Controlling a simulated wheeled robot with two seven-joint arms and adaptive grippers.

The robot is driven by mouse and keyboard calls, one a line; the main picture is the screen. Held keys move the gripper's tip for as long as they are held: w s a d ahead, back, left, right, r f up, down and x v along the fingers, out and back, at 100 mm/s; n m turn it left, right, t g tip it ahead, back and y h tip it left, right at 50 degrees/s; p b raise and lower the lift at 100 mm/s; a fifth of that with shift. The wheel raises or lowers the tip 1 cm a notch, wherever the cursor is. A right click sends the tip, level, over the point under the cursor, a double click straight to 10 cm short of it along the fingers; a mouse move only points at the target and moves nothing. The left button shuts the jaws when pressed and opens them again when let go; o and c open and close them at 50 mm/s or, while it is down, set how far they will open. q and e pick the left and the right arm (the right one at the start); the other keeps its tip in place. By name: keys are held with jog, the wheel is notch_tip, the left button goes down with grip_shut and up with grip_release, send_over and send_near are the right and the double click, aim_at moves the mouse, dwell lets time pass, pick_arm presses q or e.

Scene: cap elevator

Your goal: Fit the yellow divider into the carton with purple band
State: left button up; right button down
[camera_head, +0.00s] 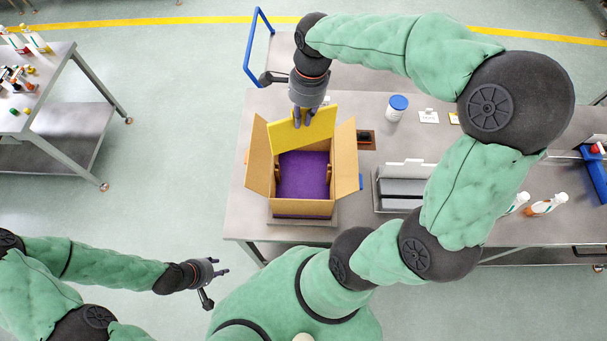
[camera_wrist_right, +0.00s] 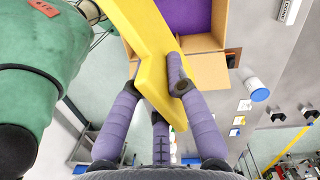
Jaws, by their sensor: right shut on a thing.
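The carton (camera_head: 262,160) stands open on a grey base on the table, its flaps folded outward. Its inside looks purple (camera_head: 303,175), and a purple strip shows low on its front. My right gripper (camera_head: 299,117) is shut on the yellow divider (camera_head: 318,133) at the divider's upper edge, above the carton's far side. In the right wrist view the divider (camera_wrist_right: 143,42) lies between the purple fingers (camera_wrist_right: 165,95), with the carton (camera_wrist_right: 208,70) beyond it. How far the divider reaches into the carton is unclear. My left gripper (camera_head: 222,271) is away from the table, over the floor, with its fingers apart and empty.
A grey slotted holder (camera_head: 402,188) stands right of the carton. A blue-lidded jar (camera_head: 397,107), a small dark tray (camera_head: 366,139) and white bottles (camera_head: 546,205) are also on the table. A blue-handled cart (camera_head: 254,45) is behind. Another table (camera_head: 45,100) stands at left.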

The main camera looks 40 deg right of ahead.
aim_at(308, 144)
jog(key=shift+w+d+f, duration=0.15)
jog(key=shift+w, duration=0.05)
notch_tip(308, 144, down, 28)
jog(key=p, duration=0.1)
dwell(0.4)
jog(key=c, duration=1.2)
grip_release()
jog(key=shift+c, duration=0.2)
jog(key=r, duration=0.8)
jog(key=d+r, duration=0.1)
jog(key=r, duration=0.3)
jog(key=shift+s+d+r, duration=0.1)
jog(key=shift+s+r, duration=0.05)
jog(key=shift+s, duration=0.15)
